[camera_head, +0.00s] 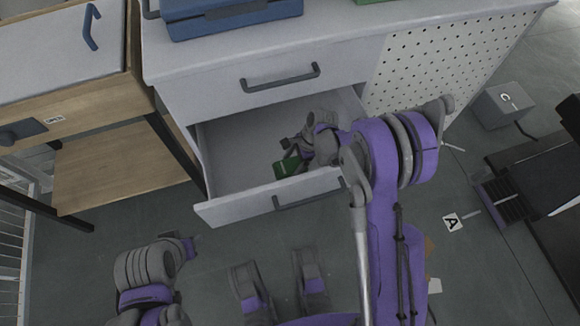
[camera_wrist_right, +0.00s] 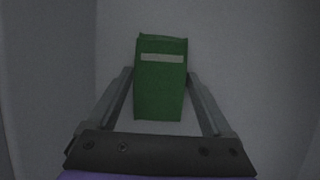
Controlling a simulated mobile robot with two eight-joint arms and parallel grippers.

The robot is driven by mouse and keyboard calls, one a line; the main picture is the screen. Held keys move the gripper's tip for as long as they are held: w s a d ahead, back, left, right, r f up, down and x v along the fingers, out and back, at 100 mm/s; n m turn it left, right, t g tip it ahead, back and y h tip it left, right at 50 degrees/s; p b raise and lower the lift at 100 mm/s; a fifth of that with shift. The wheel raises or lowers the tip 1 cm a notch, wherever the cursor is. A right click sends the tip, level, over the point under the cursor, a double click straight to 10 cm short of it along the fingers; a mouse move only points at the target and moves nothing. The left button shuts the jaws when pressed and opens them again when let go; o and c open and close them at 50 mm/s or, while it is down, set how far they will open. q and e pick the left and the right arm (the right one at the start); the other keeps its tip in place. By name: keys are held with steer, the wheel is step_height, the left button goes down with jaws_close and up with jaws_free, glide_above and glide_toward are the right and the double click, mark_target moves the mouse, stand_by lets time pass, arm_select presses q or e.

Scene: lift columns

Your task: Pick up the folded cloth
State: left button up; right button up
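The folded cloth is green with a pale stripe near its far end. It lies in the open drawer (camera_head: 237,146), near the front panel, in the head view (camera_head: 287,167). The cloth also shows in the right wrist view (camera_wrist_right: 160,95), centred between my fingers. My right gripper (camera_head: 291,150) reaches down into the drawer at the cloth. In the wrist view the right gripper (camera_wrist_right: 160,74) is open, with one finger close beside each long edge of the cloth. My left arm is low at the left, outside the drawer; its finger state cannot be made out.
A closed drawer with a dark handle (camera_head: 280,78) sits above the open one. A blue case (camera_head: 235,18) stands on the cabinet top. A wooden bench (camera_head: 75,105) stands left. A perforated panel (camera_head: 440,62) borders the drawer's right side. A grey box (camera_head: 503,105) stands on the floor.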

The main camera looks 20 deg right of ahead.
mark_target(292, 165)
steer(key=c, duration=0.5)
steer(key=shift+r, duration=0.1)
step_height(292, 165, up, 10)
steer(key=p, duration=0.2)
steer(key=shift+p, duration=0.3)
